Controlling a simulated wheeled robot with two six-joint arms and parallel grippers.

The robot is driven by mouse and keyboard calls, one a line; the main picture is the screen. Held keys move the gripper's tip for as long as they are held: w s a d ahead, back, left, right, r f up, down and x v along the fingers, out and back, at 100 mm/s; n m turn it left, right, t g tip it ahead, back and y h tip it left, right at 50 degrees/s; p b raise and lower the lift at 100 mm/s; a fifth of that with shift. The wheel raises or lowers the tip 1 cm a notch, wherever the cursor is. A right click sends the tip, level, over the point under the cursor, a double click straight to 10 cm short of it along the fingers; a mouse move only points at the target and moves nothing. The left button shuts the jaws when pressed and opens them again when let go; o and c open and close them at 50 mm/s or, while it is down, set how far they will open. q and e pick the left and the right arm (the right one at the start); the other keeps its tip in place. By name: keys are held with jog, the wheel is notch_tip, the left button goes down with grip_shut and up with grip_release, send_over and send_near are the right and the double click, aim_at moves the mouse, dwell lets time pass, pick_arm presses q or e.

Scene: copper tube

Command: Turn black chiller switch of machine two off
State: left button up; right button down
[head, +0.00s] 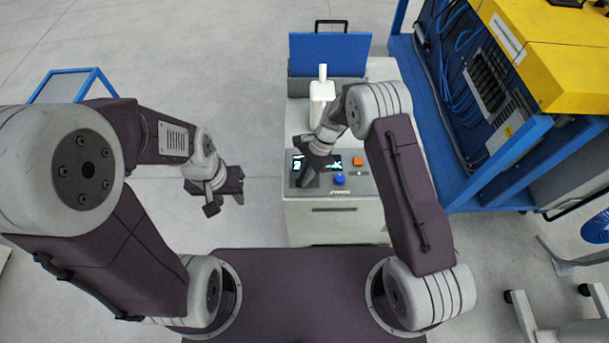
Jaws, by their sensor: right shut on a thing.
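The grey machine (345,222) stands in front of me, with a control panel on top. The panel carries a lit screen (338,161), an orange switch (358,161) and a blue knob (340,180). My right gripper (306,178) reaches down onto the left part of the panel and covers part of the screen. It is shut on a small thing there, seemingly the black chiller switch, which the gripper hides. The switch's position cannot be seen. My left gripper (226,201) is open and empty, over the floor left of the machine.
A white bottle-like part (322,94) and a blue open lid (331,52) are behind the panel. A blue-framed rack with a yellow top (562,70) stands close on the right. A white wheeled chair base (560,325) is at lower right. The floor on the left is mostly clear.

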jog(key=shift+w, duration=0.1)
jog(key=n+b, duration=0.2)
jog(key=n, duration=0.1)
jog(key=shift+w+a+g+h, duration=0.1)
jog(key=shift+g+h, duration=0.3)
jog(key=n+b, duration=0.1)
jog(key=n, duration=0.1)
jog(key=shift+n+g+h, duration=0.3)
jog(key=shift+g+h, duration=0.1)
jog(key=n+h+b, duration=0.1)
jog(key=n, duration=0.2)
jog(key=shift+a+b, duration=0.15)
jog(key=shift+b, duration=0.25)
jog(key=shift+w+r+n+g+h+b, duration=0.1)
jog(key=shift+n+g+h+b, duration=0.2)
jog(key=shift+n, duration=0.5)
jog(key=shift+r+n+h+b, duration=0.1)
jog(key=shift+n+h, duration=0.3)
jog(key=shift+n, duration=0.4)
jog(key=c, duration=1.4)
grip_release()
jog(key=shift+f, duration=0.1)
